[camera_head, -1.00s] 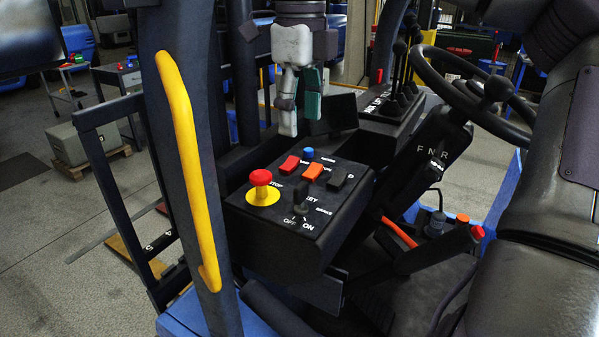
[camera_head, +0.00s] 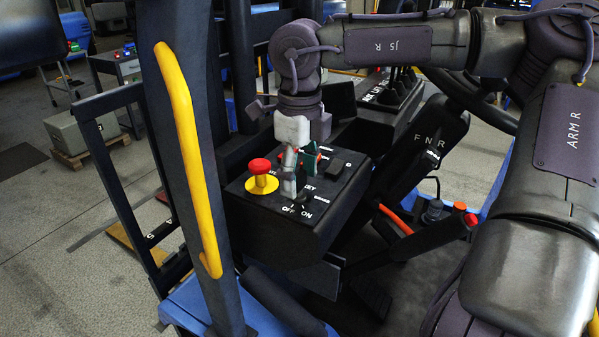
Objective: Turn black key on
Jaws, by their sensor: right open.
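The black key (camera_head: 303,197) stands in the dark control panel, near the OFF and ON labels. Its upper part is partly hidden by my right gripper. My right gripper (camera_head: 299,180) is over the panel with its fingers pointing down, one with a pale grey tip and one with a green part. It is open, with its fingertips at the key. I cannot tell whether they touch it. My left gripper is not in view.
A red mushroom stop button (camera_head: 260,166) on a yellow base is just left of my fingers. A dark rocker switch (camera_head: 334,170) is to their right. A yellow handrail (camera_head: 188,150) rises at the left. Levers and an F N R column (camera_head: 430,140) stand at right.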

